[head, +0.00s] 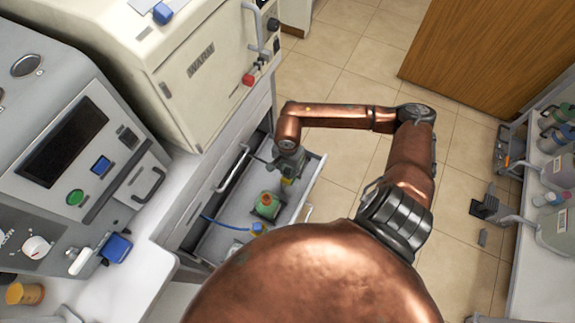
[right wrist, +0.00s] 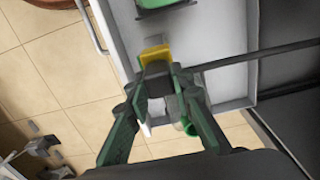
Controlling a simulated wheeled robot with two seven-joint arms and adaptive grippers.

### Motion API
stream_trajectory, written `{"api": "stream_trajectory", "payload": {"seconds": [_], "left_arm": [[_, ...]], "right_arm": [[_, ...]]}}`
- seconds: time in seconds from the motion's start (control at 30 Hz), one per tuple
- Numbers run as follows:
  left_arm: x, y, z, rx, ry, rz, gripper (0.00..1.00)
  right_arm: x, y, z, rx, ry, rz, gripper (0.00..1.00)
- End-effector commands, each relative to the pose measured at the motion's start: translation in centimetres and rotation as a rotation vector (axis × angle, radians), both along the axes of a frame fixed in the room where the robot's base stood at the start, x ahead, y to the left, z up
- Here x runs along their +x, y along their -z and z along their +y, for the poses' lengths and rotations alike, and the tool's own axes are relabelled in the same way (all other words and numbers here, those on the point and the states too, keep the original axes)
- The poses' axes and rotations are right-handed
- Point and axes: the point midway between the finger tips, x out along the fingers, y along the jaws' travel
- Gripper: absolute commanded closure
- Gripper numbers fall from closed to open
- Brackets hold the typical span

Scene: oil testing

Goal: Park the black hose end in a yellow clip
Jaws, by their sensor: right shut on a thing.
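My right gripper (head: 289,164) reaches down into the open drawer. In the right wrist view my right gripper (right wrist: 160,85) is shut on the end of the black hose (right wrist: 262,53), which runs off to the right. A yellow clip (right wrist: 155,53) is right at the fingertips on the drawer's edge side; it also shows just below the gripper in the head view (head: 287,181). The fingers hide the hose tip, so I cannot tell whether it sits in the clip. My left gripper is out of view.
The drawer (head: 222,246) also holds a green container with a red cap (head: 266,204). The cream cabinet (head: 190,75) and the grey tester (head: 60,130) stand to the left. Tiled floor (head: 330,75) is open to the right, with a bottle-laden counter (head: 530,235) beyond.

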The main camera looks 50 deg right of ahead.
Motion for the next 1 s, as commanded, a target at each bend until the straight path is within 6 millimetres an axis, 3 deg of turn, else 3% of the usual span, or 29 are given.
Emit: {"api": "stream_trajectory", "payload": {"seconds": [0.27, 0.3, 0.6, 0.87, 1.0], "left_arm": [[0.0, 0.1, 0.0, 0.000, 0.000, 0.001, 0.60], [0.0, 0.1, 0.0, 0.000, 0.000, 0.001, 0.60], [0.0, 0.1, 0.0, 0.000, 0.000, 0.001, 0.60], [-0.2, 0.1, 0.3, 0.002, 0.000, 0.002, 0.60], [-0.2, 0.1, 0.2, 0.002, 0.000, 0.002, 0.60]], "right_arm": [[0.0, 0.1, 0.0, 0.000, 0.000, 0.000, 1.00], [0.0, 0.1, 0.0, 0.000, 0.000, 0.000, 0.78], [0.0, 0.1, 0.0, 0.000, 0.000, 0.000, 0.59], [0.0, 0.1, 0.0, 0.000, 0.000, 0.000, 0.59], [0.1, -1.0, 0.0, -0.001, -0.002, -0.003, 0.59]]}}
